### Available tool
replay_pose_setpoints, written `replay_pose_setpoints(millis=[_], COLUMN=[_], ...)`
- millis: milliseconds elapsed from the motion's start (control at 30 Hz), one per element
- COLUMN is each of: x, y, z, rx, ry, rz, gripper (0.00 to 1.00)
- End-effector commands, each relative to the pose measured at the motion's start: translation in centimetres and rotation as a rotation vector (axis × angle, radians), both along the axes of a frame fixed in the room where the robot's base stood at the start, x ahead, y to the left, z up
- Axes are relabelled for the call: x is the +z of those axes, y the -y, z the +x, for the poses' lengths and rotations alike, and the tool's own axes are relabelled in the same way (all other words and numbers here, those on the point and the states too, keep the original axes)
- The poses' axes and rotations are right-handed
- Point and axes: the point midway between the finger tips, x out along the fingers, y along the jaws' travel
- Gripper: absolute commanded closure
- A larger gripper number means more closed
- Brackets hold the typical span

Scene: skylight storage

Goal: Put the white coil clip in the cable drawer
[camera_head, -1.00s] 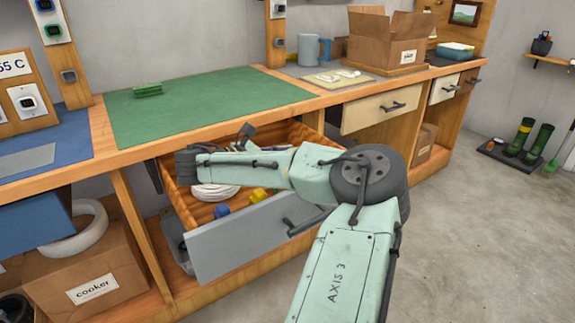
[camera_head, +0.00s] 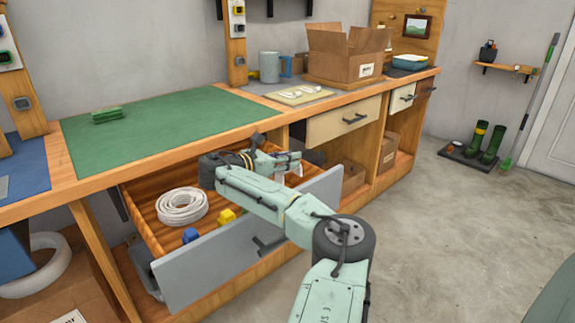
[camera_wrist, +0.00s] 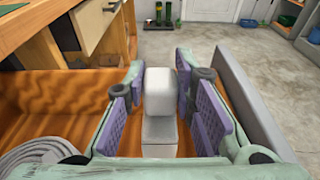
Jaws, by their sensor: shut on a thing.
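The white coil clip (camera_wrist: 160,98) is a pale block seen in the wrist view between the purple finger pads of my gripper (camera_wrist: 160,112). My gripper is shut on it. In the head view, my gripper (camera_head: 288,162) is over the right end of the open cable drawer (camera_head: 225,245), and the clip is mostly hidden there. The drawer has a grey front with a dark handle and an orange-brown wooden inside. I cannot tell whether the clip touches the drawer floor.
A white cable coil (camera_head: 181,207), a yellow piece (camera_head: 226,216) and a blue piece (camera_head: 190,236) lie in the drawer's left part. A green mat (camera_head: 165,130) covers the bench above. Small white items (camera_head: 302,91) lie on a tan board.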

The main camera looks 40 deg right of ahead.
Motion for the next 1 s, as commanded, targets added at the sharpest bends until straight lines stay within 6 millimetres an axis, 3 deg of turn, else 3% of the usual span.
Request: replay_pose_setpoints(millis=[200, 933, 967, 1000], x=[-2.6, -3.8, -3.8, -3.8], y=[-0.1, -0.1, -0.1, -0.1], z=[0.0, 0.0, 0.0, 0.0], rx=[0.000, 0.000, 0.000, 0.000], ry=[-0.001, 0.001, 0.001, 0.001], rz=[0.001, 0.001, 0.001, 0.001], gripper=[0.97, 0.97, 0.74, 0.72])
